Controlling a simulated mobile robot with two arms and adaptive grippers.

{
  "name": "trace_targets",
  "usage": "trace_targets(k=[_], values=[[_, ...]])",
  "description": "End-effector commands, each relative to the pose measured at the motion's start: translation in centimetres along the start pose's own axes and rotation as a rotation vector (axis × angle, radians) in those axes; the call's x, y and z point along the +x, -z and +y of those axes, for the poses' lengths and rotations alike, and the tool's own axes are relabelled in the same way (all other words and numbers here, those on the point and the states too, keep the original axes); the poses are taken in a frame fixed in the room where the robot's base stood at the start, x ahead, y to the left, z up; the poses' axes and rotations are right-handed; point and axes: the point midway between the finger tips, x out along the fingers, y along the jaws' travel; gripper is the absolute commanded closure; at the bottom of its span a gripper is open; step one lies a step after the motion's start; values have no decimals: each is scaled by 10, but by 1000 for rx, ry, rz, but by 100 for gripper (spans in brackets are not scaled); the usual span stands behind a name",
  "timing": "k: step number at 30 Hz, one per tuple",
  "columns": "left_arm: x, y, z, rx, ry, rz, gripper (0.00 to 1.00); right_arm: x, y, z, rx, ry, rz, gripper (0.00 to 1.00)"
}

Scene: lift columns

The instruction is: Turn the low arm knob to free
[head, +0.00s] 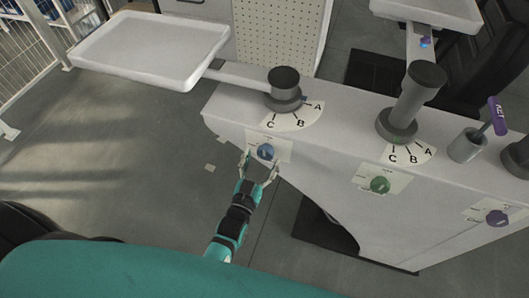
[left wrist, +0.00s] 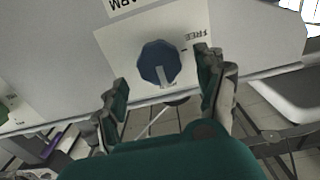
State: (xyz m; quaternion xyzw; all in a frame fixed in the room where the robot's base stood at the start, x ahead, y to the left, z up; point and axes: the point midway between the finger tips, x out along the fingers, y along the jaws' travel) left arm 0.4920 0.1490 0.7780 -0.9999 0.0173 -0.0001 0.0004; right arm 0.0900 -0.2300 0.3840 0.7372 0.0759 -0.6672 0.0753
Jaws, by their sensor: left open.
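A blue round knob (head: 265,151) sits on a white label plate on the front face of the grey bench. In the left wrist view the knob (left wrist: 158,62) has a white pointer aimed at the picture's bottom. The word FREE (left wrist: 197,34) is upside down to its right. My left gripper (head: 259,168) is open, with a finger to either side of the knob in the left wrist view (left wrist: 163,88). I cannot tell whether they touch it. My right gripper is not in view.
A green knob (head: 380,184) and a purple knob (head: 497,218) sit on plates further right. Above the blue knob stands a dark post (head: 284,85) with an arm to a white tray (head: 150,48). A purple KEY tag (head: 497,115) stands at right.

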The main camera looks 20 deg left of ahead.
Motion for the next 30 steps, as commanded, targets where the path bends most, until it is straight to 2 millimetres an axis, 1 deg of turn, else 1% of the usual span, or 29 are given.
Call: trace_targets(k=[1,3,7,10,17,20,27,30], values=[[9,1,0,0,0,2,28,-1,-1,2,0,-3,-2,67],[17,0,0,0,1,1,28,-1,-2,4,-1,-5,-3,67],[27,0,0,0,1,0,28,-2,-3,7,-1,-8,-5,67],[30,0,0,0,1,0,28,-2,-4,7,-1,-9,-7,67],[30,0,0,0,1,0,28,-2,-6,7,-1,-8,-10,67],[30,0,0,0,1,0,40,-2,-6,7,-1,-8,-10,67],[30,0,0,0,0,0,71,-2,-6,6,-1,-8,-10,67],[30,0,0,0,0,0,82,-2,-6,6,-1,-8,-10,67]])
